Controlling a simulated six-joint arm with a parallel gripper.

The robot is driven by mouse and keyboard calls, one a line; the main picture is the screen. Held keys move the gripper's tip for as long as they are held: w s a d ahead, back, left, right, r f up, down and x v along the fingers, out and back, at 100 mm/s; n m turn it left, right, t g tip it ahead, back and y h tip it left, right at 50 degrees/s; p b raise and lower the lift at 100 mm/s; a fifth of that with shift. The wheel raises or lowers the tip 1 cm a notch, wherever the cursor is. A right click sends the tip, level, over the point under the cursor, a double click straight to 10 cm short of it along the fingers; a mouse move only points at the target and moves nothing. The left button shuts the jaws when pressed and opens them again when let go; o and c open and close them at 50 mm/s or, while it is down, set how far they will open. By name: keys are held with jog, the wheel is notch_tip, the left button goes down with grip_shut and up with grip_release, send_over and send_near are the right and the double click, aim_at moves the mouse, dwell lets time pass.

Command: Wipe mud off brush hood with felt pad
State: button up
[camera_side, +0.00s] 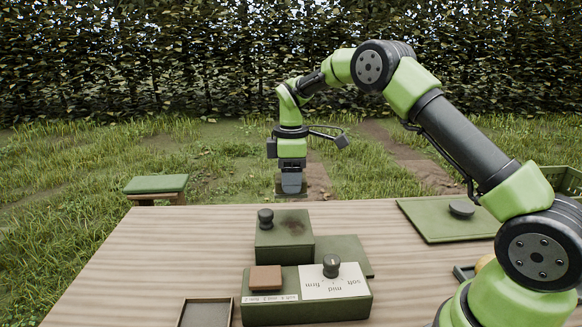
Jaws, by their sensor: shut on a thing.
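The brush hood (268,242) is a green box with a dark knob on its top left, standing mid-table.
In front stands a green control box (309,310) with a dial marked soft, mid, firm and a brown block (265,278). A shallow tray (207,313) looks empty. A green board (437,226) with a dark disc (461,209) lies right. The table's left side is clear.

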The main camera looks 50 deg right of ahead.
aim_at(291, 214)
notch_tip(291, 214, down, 5)
jog(key=shift+r, duration=0.1)
jog(key=shift+s+a+f, duration=0.2)
jog(key=shift+f, duration=0.1)
jog(key=shift+s+a, duration=2.65)
jog(key=shift+w+d, duration=2.8)
jog(key=shift+d, duration=0.05)
jog(key=shift+w+r, duration=0.1)
jog(key=shift+r, duration=3.9)
jog(key=shift+f, duration=0.1)
